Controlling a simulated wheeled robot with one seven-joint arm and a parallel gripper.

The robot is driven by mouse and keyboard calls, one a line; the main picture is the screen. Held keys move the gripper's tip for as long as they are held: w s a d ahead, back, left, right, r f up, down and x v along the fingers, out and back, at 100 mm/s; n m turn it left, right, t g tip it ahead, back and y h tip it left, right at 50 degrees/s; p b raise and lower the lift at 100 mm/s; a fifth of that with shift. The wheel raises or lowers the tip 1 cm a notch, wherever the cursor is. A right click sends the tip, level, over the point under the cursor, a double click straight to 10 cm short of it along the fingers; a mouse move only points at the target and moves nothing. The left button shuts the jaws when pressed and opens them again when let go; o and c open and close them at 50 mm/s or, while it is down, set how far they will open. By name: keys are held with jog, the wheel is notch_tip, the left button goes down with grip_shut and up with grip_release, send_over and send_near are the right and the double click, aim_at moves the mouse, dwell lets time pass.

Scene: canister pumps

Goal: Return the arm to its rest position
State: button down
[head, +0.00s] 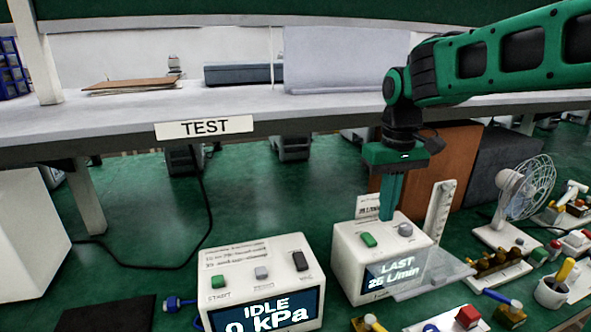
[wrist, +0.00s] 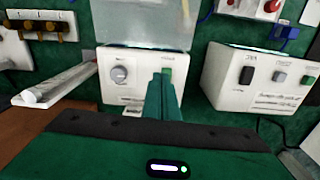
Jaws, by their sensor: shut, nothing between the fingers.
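My green arm reaches in from the upper right of the head view. My gripper (head: 392,212) points down, its green fingers together and empty, just above or at the top of a white box (head: 345,260) whose screen reads "LAST 26 L/min". That box has a green button (head: 368,240) and a grey knob (head: 405,230). In the wrist view my gripper (wrist: 162,75) is in front of the box, its tip beside the green button (wrist: 167,74). I cannot tell whether the tip touches the button.
A second white box (head: 265,255) with an "IDLE 0 kPa" screen stands to the left. A clear flap (head: 435,278) juts out from the first box. A fan (head: 520,195) and several small fittings stand at the right. A shelf marked by a TEST sign (head: 206,127) runs behind.

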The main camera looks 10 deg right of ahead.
jog(key=s+d+f+m, duration=0.1)
jog(key=s+d, duration=0.2)
jog(key=s+d+f+m, duration=0.1)
jog(key=s+d, duration=0.3)
jog(key=s+d+m, duration=0.2)
jog(key=s+d, duration=0.1)
jog(key=s, duration=0.1)
jog(key=shift+d+f, duration=0.35)
jog(key=shift+f, duration=0.05)
jog(key=s+d+f+m, duration=0.2)
jog(key=s, duration=0.4)
jog(key=s+d+f+m, duration=0.2)
jog(key=s+f, duration=0.1)
jog(key=s, duration=0.4)
jog(key=shift+d+f, duration=0.35)
jog(key=shift+s, duration=0.1)
